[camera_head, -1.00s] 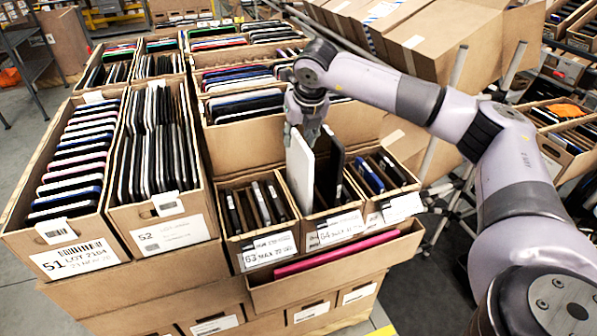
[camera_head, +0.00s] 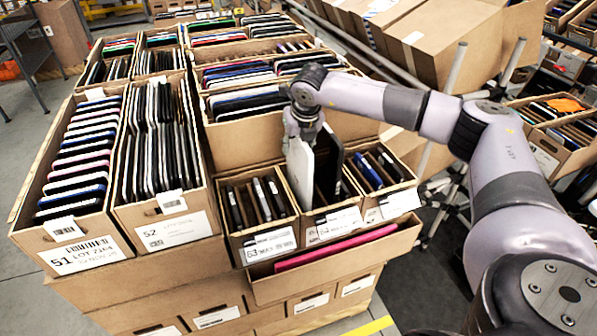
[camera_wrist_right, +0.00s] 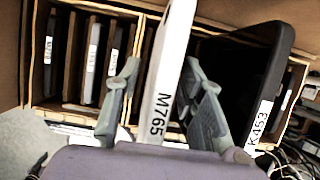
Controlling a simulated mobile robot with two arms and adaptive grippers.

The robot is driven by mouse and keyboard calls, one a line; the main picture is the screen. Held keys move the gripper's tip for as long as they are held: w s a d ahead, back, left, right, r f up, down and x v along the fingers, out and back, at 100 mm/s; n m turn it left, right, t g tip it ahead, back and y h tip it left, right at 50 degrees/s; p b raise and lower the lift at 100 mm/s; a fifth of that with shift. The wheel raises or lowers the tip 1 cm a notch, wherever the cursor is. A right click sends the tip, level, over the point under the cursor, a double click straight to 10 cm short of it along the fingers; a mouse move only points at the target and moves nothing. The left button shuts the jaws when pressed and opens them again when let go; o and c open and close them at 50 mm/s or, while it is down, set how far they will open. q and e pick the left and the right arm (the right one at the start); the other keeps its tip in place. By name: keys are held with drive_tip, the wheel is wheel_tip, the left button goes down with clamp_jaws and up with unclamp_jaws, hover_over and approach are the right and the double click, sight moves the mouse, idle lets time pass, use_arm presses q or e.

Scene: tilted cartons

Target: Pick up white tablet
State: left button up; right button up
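The white tablet (camera_head: 299,168) stands upright, slightly tilted, in the small front carton marked 64 (camera_head: 339,223), beside a taller black tablet (camera_head: 329,170). My right gripper (camera_head: 303,136) is over the white tablet's top edge. In the right wrist view the white tablet (camera_wrist_right: 166,75), labelled M765, lies between the two fingers of the right gripper (camera_wrist_right: 163,88). A gap shows on the left finger's side; the right finger is close to the tablet, and contact there cannot be told. The black tablet (camera_wrist_right: 255,75), labelled K453, is just to the right. My left gripper is not in view.
Small cartons with dark devices flank it on the left (camera_head: 268,243) and right (camera_head: 398,203). A shallow box holding a pink item (camera_head: 336,247) is in front. Large tablet-filled cartons (camera_head: 180,228) stand at the left. A taller cardboard wall (camera_head: 247,140) rises behind.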

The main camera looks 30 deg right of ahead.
drive_tip(key=shift+f+b, duration=0.2)
drive_tip(key=shift+b, duration=0.1)
idle(0.4)
clamp_jaws()
drive_tip(key=shift+r, duration=0.15)
